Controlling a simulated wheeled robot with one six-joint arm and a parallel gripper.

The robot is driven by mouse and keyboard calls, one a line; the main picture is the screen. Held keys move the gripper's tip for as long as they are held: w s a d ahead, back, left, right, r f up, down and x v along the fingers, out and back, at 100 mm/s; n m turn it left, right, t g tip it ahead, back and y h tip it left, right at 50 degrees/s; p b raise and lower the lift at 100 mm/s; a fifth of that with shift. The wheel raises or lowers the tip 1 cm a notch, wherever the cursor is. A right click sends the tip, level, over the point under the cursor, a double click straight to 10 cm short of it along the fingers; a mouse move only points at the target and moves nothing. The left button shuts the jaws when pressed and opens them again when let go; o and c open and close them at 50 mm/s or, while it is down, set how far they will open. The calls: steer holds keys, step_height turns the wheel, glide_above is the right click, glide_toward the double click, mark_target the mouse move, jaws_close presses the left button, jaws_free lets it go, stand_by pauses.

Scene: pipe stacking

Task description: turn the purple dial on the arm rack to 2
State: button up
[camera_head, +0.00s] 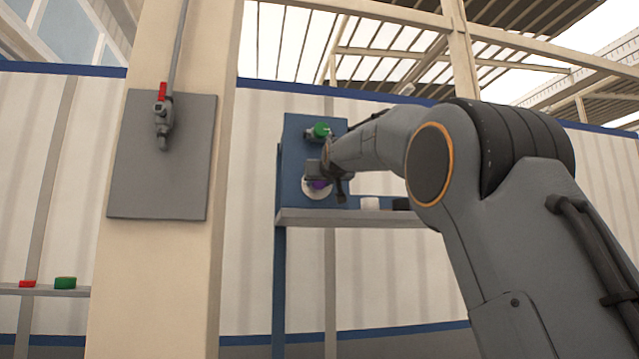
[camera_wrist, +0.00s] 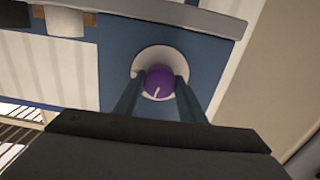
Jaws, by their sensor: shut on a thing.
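The purple dial (camera_wrist: 160,82) sits on a round white plate (camera_wrist: 147,58) on the blue panel of the arm rack (camera_wrist: 113,62). A short white mark shows on the dial's face in the wrist view. My gripper (camera_wrist: 158,90) is shut on the dial, one finger on each side. In the head view, the dial (camera_head: 319,184) is partly hidden by my gripper (camera_head: 322,176), and the blue rack panel (camera_head: 297,140) stands behind it. No numbers are readable on the plate.
A green knob (camera_head: 321,129) is on the same panel above the dial. A shelf (camera_head: 350,218) below carries a white cylinder (camera_head: 370,203) and a dark object. A pillar at left holds a grey board with a red-handled valve (camera_head: 163,115). Red and green pieces lie on a far-left shelf (camera_head: 45,291).

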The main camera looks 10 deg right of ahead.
steer(key=shift+n, duration=4.2)
steer(key=o, duration=1)
steer(key=shift+o, duration=0.2)
steer(key=s+b, duration=0.3)
steer(key=s, duration=0.4)
steer(key=shift+s+b, duration=0.3)
steer(key=shift+s, duration=0.1)
